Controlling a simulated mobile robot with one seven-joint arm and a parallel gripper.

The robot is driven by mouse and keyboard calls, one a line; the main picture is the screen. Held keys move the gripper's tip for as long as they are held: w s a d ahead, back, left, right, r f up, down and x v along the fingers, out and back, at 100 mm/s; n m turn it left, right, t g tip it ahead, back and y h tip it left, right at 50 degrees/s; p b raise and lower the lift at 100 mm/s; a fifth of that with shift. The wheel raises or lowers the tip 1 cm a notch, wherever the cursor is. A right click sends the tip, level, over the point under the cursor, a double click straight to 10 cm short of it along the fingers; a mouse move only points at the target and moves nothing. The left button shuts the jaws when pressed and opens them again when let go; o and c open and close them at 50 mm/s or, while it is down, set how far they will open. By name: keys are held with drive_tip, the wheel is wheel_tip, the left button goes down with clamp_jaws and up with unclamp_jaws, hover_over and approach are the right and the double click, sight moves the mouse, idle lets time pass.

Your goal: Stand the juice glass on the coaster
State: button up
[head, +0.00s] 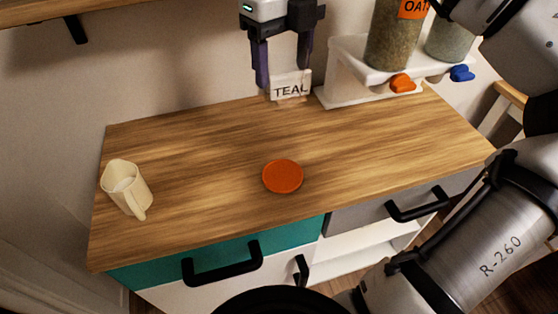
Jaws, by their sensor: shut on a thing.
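The coaster (283,176) is a round orange-red disc lying flat near the middle of the wooden counter, with nothing on it. My gripper (283,76) is above the back edge of the counter, beyond the coaster, fingers pointing down. Its two dark fingers stand apart, shut on what appears to be the clear juice glass. The glass's outline is very hard to make out against the pale wall and the card behind it. I cannot tell its exact tilt or height.
A cream jug (127,188) with a handle stands at the counter's left. A white card reading TEAL (290,87) is by the fingertips. A white dispenser stand (345,75) with jars is at back right. The counter around the coaster is clear.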

sight(284, 101)
wheel_tip(284, 101, down, 19)
drive_tip(key=shift+r+p, duration=0.1)
drive_tip(key=shift+p, duration=1.15)
drive_tip(key=shift+f, duration=0.4)
drive_tip(key=shift+d+f+b, duration=0.1)
drive_tip(key=shift+f+b, duration=0.1)
drive_tip(key=shift+b, duration=0.1)
drive_tip(key=o, duration=1.1)
drive_tip(key=shift+r, duration=0.1)
drive_tip(key=shift+o, duration=0.2)
drive_tip(key=shift+r, duration=0.1)
drive_tip(key=shift+r+p, duration=0.2)
drive_tip(key=shift+p, duration=0.3)
wheel_tip(284, 101, up, 12)
drive_tip(key=b, duration=0.2)
drive_tip(key=shift+f+b, duration=0.15)
drive_tip(key=shift+b, duration=0.25)
